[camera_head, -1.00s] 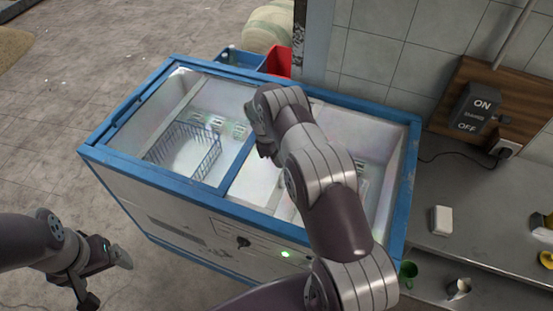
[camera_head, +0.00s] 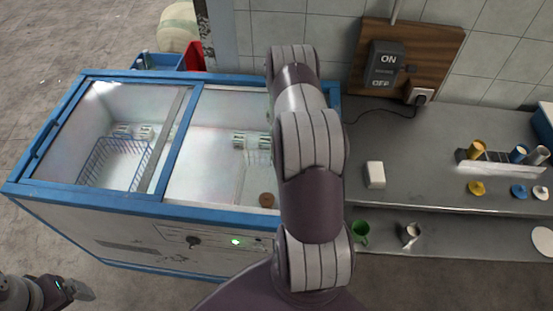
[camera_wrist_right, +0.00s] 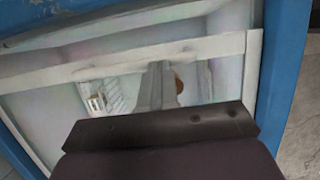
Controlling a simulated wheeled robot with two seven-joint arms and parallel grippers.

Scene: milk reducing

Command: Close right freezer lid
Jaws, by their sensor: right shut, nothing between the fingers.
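The blue-rimmed chest freezer (camera_head: 110,202) stands at the left of the head view. The right freezer lid (camera_head: 220,140) is a clear sliding pane, and its pale left edge lies just left of the blue middle bar. Its right end is hidden behind my right arm. A pale frame bar (camera_wrist_right: 120,65) crosses the right wrist view, with the blue rim beyond. My right gripper (camera_wrist_right: 155,85) is shut and empty over the freezer; my arm hides it in the head view. My left gripper (camera_head: 75,290) is low at the left, apart from the freezer, its opening unclear.
A wire basket (camera_head: 115,165) lies in the freezer's left half. A small brown item (camera_head: 266,200) shows in the right half. A grey counter (camera_head: 420,150) on the right holds a white block (camera_head: 375,174) and several cups. A blue crate (camera_head: 160,62) stands behind.

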